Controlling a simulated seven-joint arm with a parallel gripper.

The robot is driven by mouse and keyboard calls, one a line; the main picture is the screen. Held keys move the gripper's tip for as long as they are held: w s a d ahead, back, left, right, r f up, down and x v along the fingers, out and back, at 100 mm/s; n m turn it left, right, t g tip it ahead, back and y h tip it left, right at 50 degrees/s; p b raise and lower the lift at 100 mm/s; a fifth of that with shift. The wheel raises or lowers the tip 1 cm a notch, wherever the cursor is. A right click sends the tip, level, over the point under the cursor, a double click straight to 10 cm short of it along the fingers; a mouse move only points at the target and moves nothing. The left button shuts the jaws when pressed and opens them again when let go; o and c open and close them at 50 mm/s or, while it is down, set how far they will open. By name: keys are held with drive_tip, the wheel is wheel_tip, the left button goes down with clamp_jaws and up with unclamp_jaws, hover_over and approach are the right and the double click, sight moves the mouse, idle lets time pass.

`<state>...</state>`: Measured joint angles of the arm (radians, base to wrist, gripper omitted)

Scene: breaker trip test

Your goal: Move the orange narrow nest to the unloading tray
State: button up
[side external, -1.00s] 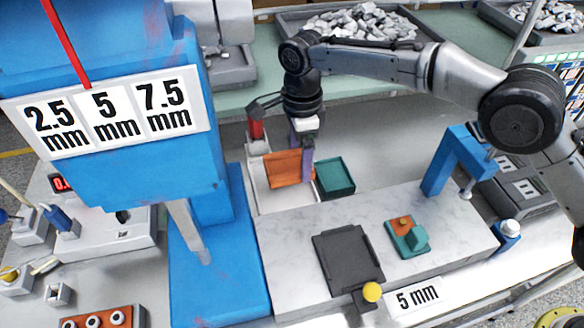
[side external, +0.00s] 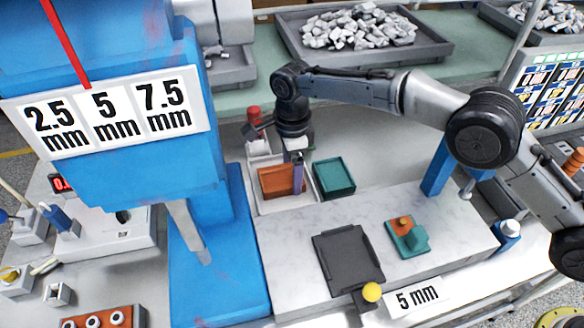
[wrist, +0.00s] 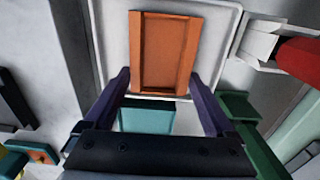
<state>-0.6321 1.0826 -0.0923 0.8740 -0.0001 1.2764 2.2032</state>
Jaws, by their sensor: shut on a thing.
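The orange narrow nest (side external: 277,181) is a shallow rimmed rectangle. It lies over the white tray (side external: 268,207), and it looks level and low there; exact contact with the tray floor is hard to tell. My gripper (side external: 298,178) points down at the nest's right side, shut on it. In the wrist view the orange nest (wrist: 165,52) shows beyond the fingertips of my gripper (wrist: 162,82), with the pale tray (wrist: 112,40) around it. A teal nest (side external: 334,177) sits just right of the tray.
A red-topped white fixture (side external: 256,140) stands behind the tray. A blue column (side external: 225,240) rises to the left. On the pale block in front are a dark plate (side external: 347,262) and a small teal-and-orange part (side external: 407,237). Grey bins of scrap (side external: 362,30) stand at the back.

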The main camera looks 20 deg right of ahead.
drive_tip(key=o, duration=1.4)
wheel_tip(320, 180, up, 12)
drive_tip(key=shift+r, duration=0.15)
